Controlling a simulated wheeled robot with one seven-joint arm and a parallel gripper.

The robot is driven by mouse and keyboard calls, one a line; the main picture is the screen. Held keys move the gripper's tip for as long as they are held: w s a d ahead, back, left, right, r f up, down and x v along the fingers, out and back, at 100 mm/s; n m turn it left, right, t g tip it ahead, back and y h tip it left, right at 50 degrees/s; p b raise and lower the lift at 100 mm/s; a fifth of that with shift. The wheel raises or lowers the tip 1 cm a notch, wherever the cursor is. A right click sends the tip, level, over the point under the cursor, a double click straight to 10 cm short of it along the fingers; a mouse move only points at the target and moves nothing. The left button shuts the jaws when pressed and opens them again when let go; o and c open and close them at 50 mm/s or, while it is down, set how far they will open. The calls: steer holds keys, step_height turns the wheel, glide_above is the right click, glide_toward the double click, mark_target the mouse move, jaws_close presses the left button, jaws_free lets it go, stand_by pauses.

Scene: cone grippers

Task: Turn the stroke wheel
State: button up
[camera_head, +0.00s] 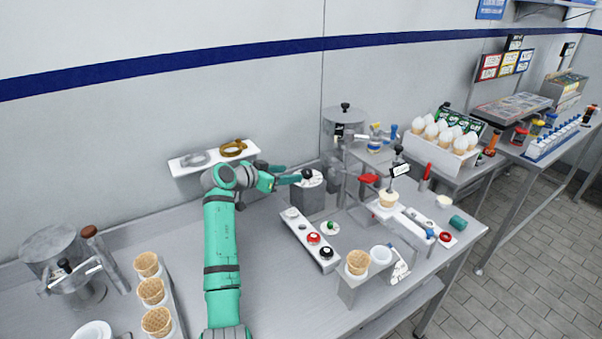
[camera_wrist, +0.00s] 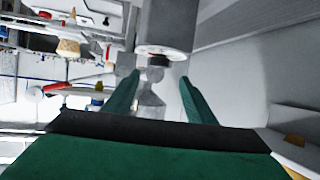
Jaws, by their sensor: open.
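The stroke wheel appears to be the pale round dial (camera_head: 314,183) with a black knob (camera_head: 307,174) on top of a grey box (camera_head: 307,204) in the middle of the bench. In the wrist view the pale dial (camera_wrist: 150,50) shows edge-on on the grey box (camera_wrist: 168,22), with a dark knob (camera_wrist: 160,60) at its face. My gripper (camera_head: 290,175) comes from the left at the dial's height. In the wrist view my gripper (camera_wrist: 157,78) is open, its green fingers apart, with the knob just beyond and between the tips. I cannot tell whether they touch it.
A button panel (camera_head: 311,240) lies in front of the box. A metal frame (camera_head: 344,185) with a red handle (camera_head: 368,179) stands close on the right. A cone holder (camera_head: 350,283) stands at the front.

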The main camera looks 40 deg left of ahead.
mark_target(306, 172)
steer(key=x, duration=0.8)
steer(key=shift+w, duration=0.35)
steer(key=shift+d, duration=0.1)
steer(key=c, duration=1)
